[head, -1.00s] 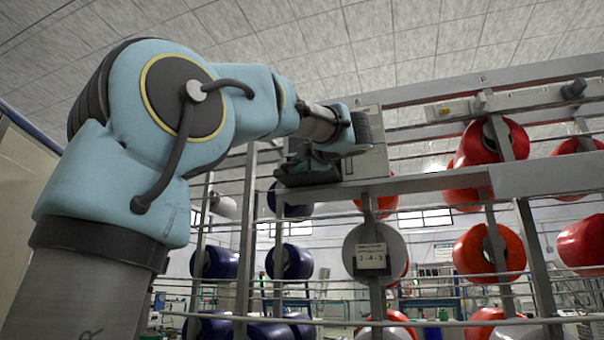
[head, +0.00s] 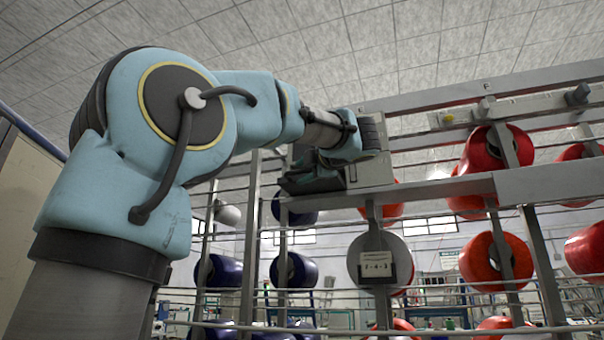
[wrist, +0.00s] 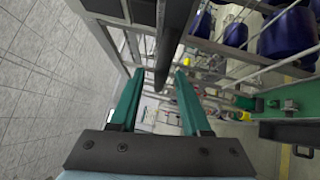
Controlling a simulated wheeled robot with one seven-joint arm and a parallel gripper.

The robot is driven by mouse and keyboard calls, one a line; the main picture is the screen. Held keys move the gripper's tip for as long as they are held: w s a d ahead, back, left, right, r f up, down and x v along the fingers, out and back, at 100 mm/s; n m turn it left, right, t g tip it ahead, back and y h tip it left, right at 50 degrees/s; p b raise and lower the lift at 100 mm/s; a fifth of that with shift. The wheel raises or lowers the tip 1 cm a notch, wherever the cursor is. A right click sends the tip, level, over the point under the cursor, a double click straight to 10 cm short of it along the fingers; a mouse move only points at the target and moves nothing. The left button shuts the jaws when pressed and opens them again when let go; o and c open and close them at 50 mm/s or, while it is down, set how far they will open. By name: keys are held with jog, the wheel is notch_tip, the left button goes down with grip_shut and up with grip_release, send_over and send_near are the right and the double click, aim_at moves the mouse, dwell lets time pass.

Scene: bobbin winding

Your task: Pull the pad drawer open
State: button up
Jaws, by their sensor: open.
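The grey box-like unit (head: 371,172) on the rack's upper beam appears to hold the pad drawer. My wrist covers much of its front in the head view, so I cannot tell how far the drawer is out. In the wrist view my gripper (wrist: 158,88) is open, with two teal fingers apart. A dark bar (wrist: 172,40), perhaps the drawer's handle, runs down from the top edge and ends between the fingers or beyond them. I cannot tell its depth or whether a finger touches it. Part of a grey unit (wrist: 108,8) shows at the upper left.
Red bobbins (head: 494,258) hang on the rack at the right and dark blue bobbins (head: 292,270) at the left. A grey bobbin with a label (head: 377,264) hangs below the unit. Rack posts and thin rails stand close to my wrist.

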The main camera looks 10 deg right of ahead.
jog(key=b+v, duration=0.2)
jog(key=v, duration=0.7)
jog(key=shift+s, duration=0.35)
jog(key=shift+s+d+f, duration=0.1)
jog(key=shift+d+f, duration=0.05)
